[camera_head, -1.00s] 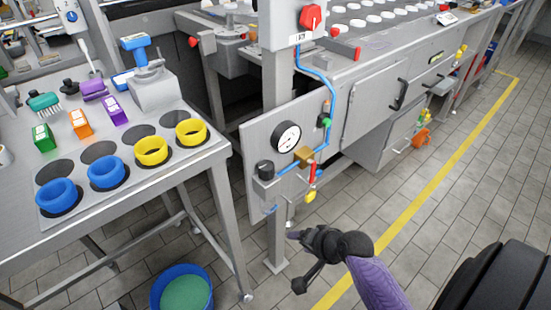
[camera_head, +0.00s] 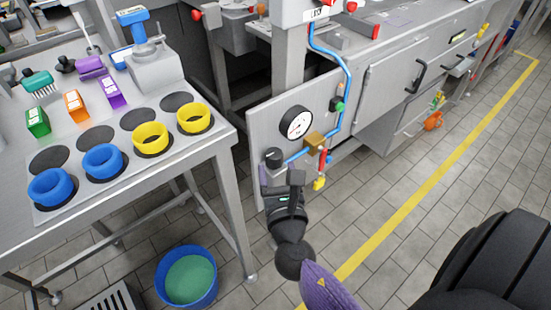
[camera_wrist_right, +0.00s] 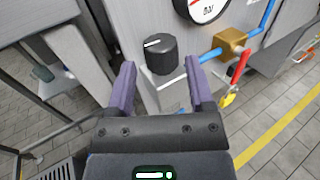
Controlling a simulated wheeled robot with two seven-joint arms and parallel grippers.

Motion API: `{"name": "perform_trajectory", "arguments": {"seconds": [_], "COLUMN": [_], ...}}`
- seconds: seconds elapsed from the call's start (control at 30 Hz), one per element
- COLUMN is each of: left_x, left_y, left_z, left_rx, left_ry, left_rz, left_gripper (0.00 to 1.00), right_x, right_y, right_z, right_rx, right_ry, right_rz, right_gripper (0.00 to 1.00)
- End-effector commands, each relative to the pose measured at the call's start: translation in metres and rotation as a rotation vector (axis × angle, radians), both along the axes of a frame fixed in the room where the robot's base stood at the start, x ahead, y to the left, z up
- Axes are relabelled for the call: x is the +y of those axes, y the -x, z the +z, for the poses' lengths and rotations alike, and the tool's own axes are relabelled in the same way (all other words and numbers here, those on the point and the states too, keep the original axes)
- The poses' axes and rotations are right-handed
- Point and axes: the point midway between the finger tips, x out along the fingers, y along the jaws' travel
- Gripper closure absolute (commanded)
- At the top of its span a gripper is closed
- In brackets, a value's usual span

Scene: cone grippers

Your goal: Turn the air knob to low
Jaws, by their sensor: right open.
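The air knob (camera_head: 273,157) is a black round knob on a grey box at the lower left of the grey panel (camera_head: 262,115). In the right wrist view the knob (camera_wrist_right: 161,58) stands just beyond the fingertips, roughly centred between them, with a white mark on its top toward the left. My right gripper (camera_head: 281,178) is just below and in front of the knob. Its purple fingers are open and empty in the right wrist view (camera_wrist_right: 160,72), apart from the knob as far as I can tell. My left gripper is not in view.
A pressure gauge (camera_head: 296,123), blue pipe (camera_head: 348,84), brass block (camera_head: 314,140) and red lever (camera_head: 323,160) are close right of the knob. A table (camera_head: 222,150) with blue and yellow rings stands left. A blue bucket (camera_head: 187,277) is on the floor.

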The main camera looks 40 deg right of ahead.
Motion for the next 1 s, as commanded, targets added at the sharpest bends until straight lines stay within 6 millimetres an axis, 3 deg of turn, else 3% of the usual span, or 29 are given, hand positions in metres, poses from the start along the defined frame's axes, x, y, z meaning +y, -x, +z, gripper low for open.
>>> {"name": "perform_trajectory", "arguments": {"seconds": [0.2,0.5,0.83,1.0], "left_x": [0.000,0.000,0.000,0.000], "left_y": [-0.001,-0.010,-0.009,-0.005], "left_z": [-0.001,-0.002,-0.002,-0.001], "left_rx": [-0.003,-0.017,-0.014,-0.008], "left_ry": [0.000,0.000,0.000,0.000], "left_rz": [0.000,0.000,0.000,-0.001], "left_gripper": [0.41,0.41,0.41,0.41], "right_x": [-0.012,-0.013,-0.013,-0.013], "right_y": [-0.024,-0.027,-0.026,-0.026], "right_z": [0.000,0.000,0.000,0.000], "right_rx": [0.000,0.000,0.000,0.000], "right_ry": [0.000,-0.002,-0.002,-0.001], "right_rz": [-0.001,-0.001,-0.001,0.006], "right_gripper": [0.32,0.32,1.00,1.00]}}
